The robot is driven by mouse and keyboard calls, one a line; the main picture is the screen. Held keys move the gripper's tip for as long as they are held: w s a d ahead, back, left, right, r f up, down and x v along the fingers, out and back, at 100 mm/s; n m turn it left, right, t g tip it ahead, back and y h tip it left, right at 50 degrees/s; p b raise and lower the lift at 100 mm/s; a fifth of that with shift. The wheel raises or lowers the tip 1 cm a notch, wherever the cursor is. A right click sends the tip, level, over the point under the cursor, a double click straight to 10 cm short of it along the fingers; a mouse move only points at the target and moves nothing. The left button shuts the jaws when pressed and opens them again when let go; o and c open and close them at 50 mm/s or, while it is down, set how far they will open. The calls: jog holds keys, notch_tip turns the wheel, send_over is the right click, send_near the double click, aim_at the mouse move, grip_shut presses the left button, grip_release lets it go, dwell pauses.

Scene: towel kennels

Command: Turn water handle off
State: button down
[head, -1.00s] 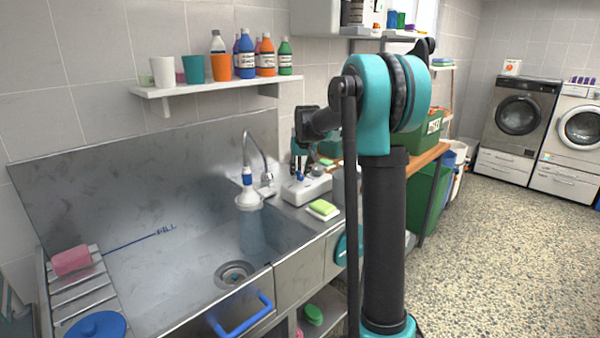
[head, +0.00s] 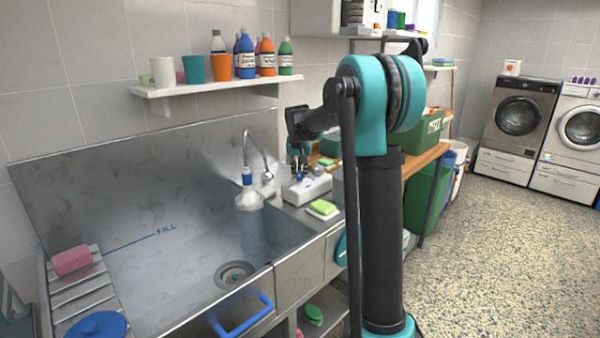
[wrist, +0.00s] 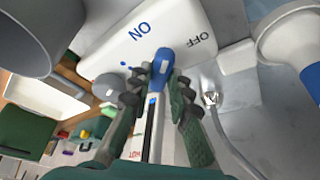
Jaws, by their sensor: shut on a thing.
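The water handle, a lever with a blue knob (wrist: 163,60), shows in the wrist view. Its knob lies between the ON and OFF marks on a white control plate (wrist: 110,62). My gripper (wrist: 157,84) has its dark green fingers on both sides of the handle, shut on it. In the head view my gripper (head: 299,174) reaches down at the white control box (head: 310,188) on the sink's right ledge; the handle itself is mostly hidden there.
The steel sink (head: 150,260) has a drain and a blue front handle (head: 243,318). A green-and-white sponge (head: 323,208) lies on the ledge close to the box. A shelf (head: 215,85) with bottles and cups hangs above. The floor at right is open.

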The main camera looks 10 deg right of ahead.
jog(key=m+h, duration=0.1)
jog(key=m, duration=0.3)
jog(key=shift+a+m+g+h, duration=0.15)
jog(key=shift+m+g+h, duration=0.15)
jog(key=shift+g+h, duration=0.1)
jog(key=shift+w+m+g+h, duration=0.1)
jog(key=shift+m+g+h, duration=0.45)
jog(key=shift+m, duration=1.35)
jog(key=c, duration=1.4)
grip_release()
jog(key=shift+a+r, duration=0.1)
jog(key=v, duration=1.1)
jog(key=shift+r, duration=0.4)
